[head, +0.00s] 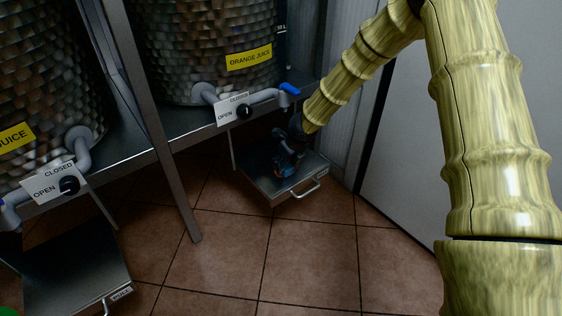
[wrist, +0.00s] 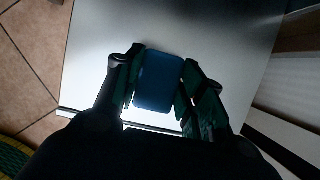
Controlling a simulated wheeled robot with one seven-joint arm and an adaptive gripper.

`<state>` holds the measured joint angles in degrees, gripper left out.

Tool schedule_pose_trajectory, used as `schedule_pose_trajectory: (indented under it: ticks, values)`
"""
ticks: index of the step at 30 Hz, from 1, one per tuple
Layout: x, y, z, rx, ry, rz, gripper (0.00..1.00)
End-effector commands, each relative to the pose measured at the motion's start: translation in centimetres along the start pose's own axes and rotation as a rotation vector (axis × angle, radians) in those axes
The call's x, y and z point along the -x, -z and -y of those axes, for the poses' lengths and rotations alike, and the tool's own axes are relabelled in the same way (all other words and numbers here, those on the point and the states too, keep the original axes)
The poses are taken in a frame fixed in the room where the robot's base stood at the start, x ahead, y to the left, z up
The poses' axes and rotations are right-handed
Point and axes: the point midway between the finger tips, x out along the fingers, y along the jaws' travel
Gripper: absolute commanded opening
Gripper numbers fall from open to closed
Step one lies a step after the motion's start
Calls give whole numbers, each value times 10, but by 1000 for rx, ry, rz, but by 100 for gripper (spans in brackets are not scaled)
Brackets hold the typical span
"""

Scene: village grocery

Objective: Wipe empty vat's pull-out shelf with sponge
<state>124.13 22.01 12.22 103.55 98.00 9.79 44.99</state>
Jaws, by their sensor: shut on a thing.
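My gripper (head: 287,158) is over the pull-out shelf (head: 258,181) under the orange juice vat (head: 205,52) in the head view. In the wrist view, my gripper (wrist: 158,88) is shut on a blue sponge (wrist: 159,80), one finger on each side. The sponge also shows as a small blue patch in the head view (head: 286,171). It is at or just above the shelf's metal surface; I cannot tell if it touches. The shelf also fills much of the wrist view (wrist: 225,45). Its front has a handle (head: 306,188).
Another vat (head: 40,75) with a yellow juice label stands at the left, above a second pull-out shelf (head: 75,270). A metal stand leg (head: 170,170) lies between the shelves. A white panel (head: 405,150) is at the right. The tiled floor (head: 225,250) in front is clear.

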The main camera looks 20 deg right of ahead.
Motion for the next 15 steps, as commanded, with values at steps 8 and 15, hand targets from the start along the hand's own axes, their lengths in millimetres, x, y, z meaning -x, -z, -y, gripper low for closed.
schedule_pose_trajectory:
  ticks: [8,15]
  values:
    - [1,-1,7,1,0,0,20]
    - [1,0,20,-1,0,-1,20]
